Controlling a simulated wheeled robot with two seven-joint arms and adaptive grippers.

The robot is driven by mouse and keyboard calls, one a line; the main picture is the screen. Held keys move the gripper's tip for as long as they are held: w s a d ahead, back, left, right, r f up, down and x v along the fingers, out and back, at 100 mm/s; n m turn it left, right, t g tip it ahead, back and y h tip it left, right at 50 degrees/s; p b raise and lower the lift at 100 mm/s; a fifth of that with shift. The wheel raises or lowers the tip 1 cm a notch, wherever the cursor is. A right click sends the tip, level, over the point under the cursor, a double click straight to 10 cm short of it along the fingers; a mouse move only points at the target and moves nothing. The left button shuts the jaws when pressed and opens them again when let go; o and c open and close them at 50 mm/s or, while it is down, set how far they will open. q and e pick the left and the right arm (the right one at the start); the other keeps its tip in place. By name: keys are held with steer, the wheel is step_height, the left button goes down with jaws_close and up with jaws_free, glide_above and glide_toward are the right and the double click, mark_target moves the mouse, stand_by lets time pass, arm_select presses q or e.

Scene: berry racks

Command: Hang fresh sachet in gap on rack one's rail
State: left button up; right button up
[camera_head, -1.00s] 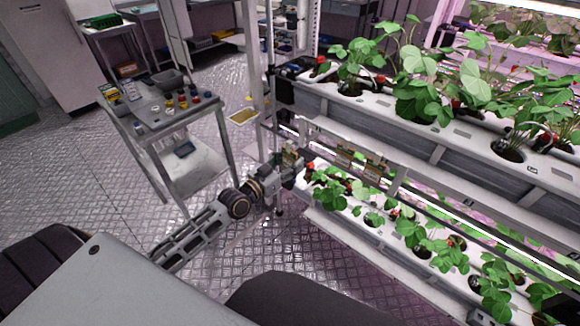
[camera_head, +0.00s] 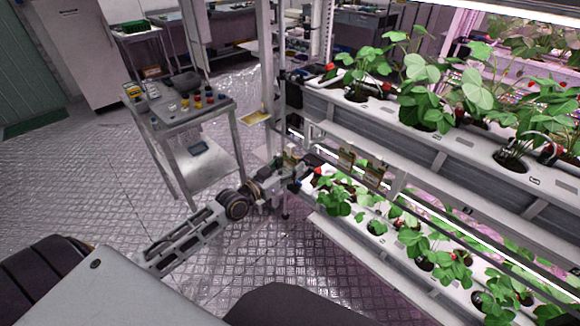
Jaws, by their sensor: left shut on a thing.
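My left gripper (camera_head: 298,176) is at the left end of the rack, low beside the rail (camera_head: 330,138). It is shut on a small brownish sachet (camera_head: 291,158), which stands up at the jaws and is partly hidden and small in view. Two similar sachets, one (camera_head: 346,158) nearer the gripper and one (camera_head: 375,175) farther right, hang from the rail. Bare rail shows between the held sachet and the nearer hanging one. I cannot tell whether the held sachet touches the rail. My right gripper is out of view.
Strawberry plants fill the upper trough (camera_head: 390,112) and the lower trough (camera_head: 395,262) of the rack. A metal trolley (camera_head: 200,113) with small jars stands left of the rack. A yellow card (camera_head: 255,117) is near the rack's post. The patterned floor between is clear.

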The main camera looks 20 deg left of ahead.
arm_select(q)
steer(key=shift+w+d, duration=0.1)
steer(key=shift+w, duration=0.1)
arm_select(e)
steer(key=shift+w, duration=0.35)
